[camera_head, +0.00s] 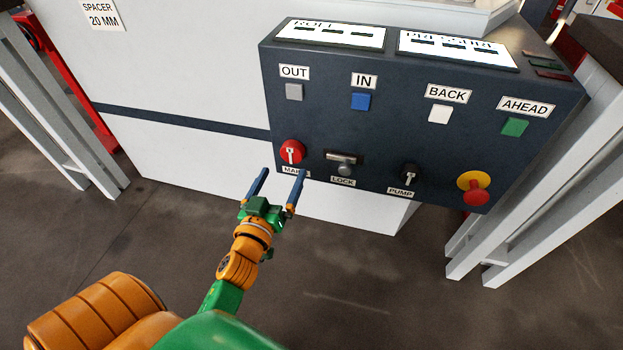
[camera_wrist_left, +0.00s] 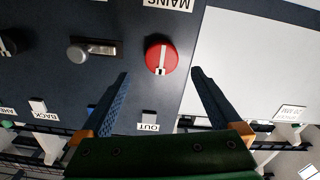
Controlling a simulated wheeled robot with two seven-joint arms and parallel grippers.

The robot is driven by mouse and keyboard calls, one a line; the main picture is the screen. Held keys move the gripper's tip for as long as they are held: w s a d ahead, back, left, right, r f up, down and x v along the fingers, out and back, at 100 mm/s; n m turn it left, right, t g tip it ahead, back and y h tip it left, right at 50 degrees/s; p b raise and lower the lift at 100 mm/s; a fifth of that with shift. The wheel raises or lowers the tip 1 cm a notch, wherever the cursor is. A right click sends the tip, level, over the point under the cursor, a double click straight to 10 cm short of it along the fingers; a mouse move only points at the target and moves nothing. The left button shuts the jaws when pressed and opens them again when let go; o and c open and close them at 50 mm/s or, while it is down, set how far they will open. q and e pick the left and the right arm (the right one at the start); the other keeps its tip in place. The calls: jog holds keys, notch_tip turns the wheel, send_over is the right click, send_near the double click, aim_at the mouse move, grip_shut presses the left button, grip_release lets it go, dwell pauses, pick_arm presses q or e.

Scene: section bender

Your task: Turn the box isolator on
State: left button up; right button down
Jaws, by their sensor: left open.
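The box isolator is a red round rotary switch (camera_head: 292,152) with a pale handle, above the partly covered MAINS label at the lower left of the dark control box (camera_head: 330,120). In the left wrist view the red switch (camera_wrist_left: 161,58) shows upside down, just beyond and between the fingertips. My left gripper (camera_head: 283,172) is open and empty, its blue fingers pointing at the box just below the switch. In the wrist view the fingers (camera_wrist_left: 160,75) stand either side of the switch, apart from it. My right gripper is not in view.
Right of the switch are the LOCK latch (camera_head: 344,163), the PUMP switch (camera_head: 409,175) and a red and yellow emergency stop (camera_head: 474,188). Coloured buttons, such as the blue IN button (camera_head: 361,101), sit above. White posts (camera_head: 500,230) stand at right. The floor below is clear.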

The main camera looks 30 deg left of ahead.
aim_at(290, 155)
pick_arm(q)
jog(key=x, duration=0.7)
jog(key=shift+a+b, duration=0.2)
jog(key=shift+b, duration=0.15)
jog(key=c, duration=1.4)
jog(key=shift+o, duration=0.2)
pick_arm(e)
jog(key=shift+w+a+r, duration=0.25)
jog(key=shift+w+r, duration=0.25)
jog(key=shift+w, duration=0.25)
